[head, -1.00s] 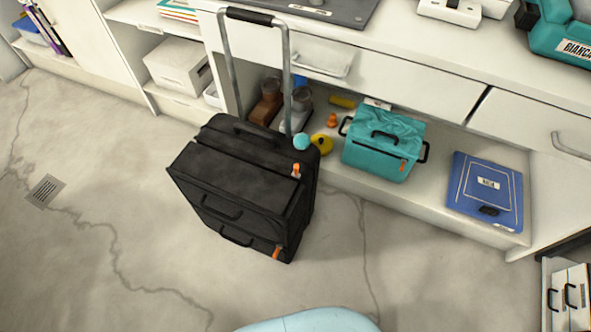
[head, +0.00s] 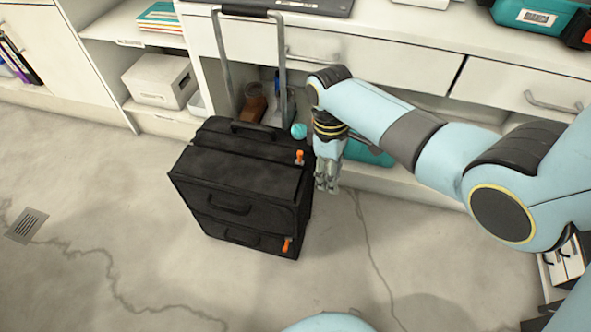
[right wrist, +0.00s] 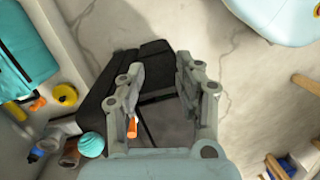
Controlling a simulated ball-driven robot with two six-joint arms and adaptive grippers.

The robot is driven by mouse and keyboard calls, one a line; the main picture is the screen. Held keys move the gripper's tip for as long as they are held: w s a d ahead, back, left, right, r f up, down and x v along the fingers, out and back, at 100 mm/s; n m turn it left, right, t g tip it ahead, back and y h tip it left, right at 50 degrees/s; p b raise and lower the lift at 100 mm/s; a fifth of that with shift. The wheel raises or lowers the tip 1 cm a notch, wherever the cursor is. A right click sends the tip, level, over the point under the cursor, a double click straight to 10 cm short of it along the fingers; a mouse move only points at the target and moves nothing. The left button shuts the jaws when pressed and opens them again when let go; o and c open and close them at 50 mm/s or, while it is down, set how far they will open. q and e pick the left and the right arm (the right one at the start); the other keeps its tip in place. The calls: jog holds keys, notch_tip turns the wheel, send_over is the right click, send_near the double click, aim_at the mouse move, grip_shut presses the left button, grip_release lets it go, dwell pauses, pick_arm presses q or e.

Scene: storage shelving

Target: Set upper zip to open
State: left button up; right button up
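The black suitcase (head: 240,185) stands on the floor with its long handle (head: 283,60) pulled up. Its upper zip has an orange pull (head: 299,157) at the top right corner. A second orange pull (head: 286,245) sits lower on the right edge. My right gripper (head: 326,186) points down just right of the suitcase, apart from it. In the right wrist view my right gripper (right wrist: 158,72) has its fingers spread and empty, with the suitcase (right wrist: 165,115) beyond them. An orange pull (right wrist: 132,128) shows beside the left finger. My left gripper is not in view.
White shelving with drawers (head: 360,65) stands behind the suitcase. A turquoise ball (head: 298,131) is beside the suitcase's back right corner. My right arm partly hides a teal bag (head: 368,153) on the low shelf. The floor left of the suitcase is clear.

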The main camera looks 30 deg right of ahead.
aim_at(300, 152)
jog(key=w+r, duration=0.2)
jog(key=w, duration=0.1)
jog(key=w+r+t, duration=0.1)
jog(key=w+r, duration=0.1)
jog(key=w, duration=0.2)
jog(key=w+a+r+t, duration=0.1)
jog(key=w+r, duration=0.1)
jog(key=w, duration=0.2)
jog(key=shift+r+b, duration=0.3)
jog(key=shift+r, duration=0.05)
jog(key=shift+w+f+b, duration=0.1)
jog(key=shift+f+b, duration=0.35)
jog(key=shift+f, duration=0.35)
notch_tip(300, 152, down, 5)
jog(key=shift+f+b, duration=0.15)
jog(key=shift+b, duration=1.05)
notch_tip(300, 152, down, 2)
jog(key=shift+f+b, duration=0.25)
jog(key=shift+b, duration=0.35)
jog(key=shift+f, duration=0.55)
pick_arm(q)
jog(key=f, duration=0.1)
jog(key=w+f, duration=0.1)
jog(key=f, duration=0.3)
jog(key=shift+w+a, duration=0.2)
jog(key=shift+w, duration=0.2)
